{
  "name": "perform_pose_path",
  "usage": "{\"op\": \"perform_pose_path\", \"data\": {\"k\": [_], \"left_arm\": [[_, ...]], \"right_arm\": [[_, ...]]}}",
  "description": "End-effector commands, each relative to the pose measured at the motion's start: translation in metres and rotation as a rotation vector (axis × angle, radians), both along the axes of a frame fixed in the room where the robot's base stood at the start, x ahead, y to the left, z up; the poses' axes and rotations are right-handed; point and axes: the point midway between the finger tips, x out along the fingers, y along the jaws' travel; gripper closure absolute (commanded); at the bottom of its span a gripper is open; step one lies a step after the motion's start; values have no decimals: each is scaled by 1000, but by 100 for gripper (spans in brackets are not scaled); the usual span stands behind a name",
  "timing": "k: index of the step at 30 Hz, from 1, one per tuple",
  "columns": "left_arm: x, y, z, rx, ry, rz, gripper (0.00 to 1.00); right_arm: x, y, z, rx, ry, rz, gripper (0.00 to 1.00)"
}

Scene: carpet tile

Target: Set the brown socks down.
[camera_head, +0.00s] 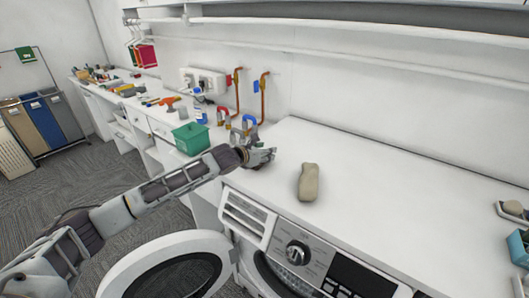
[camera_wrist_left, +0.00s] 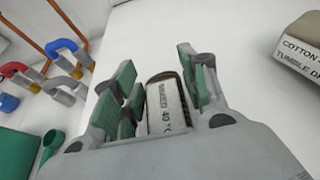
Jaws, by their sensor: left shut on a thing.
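My left gripper (camera_head: 262,156) is over the left end of the white washer top (camera_head: 400,180). In the left wrist view its green-padded fingers are shut on the brown socks (camera_wrist_left: 166,106), which show a dark brown edge and a white label reading 40 °C. In the head view the socks are hidden by the gripper. I cannot tell whether they touch the surface. A beige rolled bundle (camera_head: 309,182) lies apart, to the right of the gripper. It also shows at the upper right of the left wrist view (camera_wrist_left: 302,38), with a printed label. My right gripper is out of view.
A green basket (camera_head: 191,138) and pipe fittings with red and blue handles (camera_head: 222,117) stand left of the gripper. Copper pipes (camera_head: 263,97) rise by the wall. The washer door (camera_head: 165,262) hangs open below. The middle of the washer top is clear.

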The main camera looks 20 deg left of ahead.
Motion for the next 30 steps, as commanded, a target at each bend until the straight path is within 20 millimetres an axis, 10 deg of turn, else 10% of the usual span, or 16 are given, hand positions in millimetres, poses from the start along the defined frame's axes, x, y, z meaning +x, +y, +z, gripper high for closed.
{"op": "perform_pose_path", "data": {"k": [12,13,17,30], "left_arm": [[0,0,-2,1,0,0,81],[0,0,-2,1,0,0,52],[0,0,-2,0,0,0,36],[0,0,0,0,-1,0,35]], "right_arm": [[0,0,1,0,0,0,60],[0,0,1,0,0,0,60],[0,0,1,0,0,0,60],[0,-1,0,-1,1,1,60]]}}
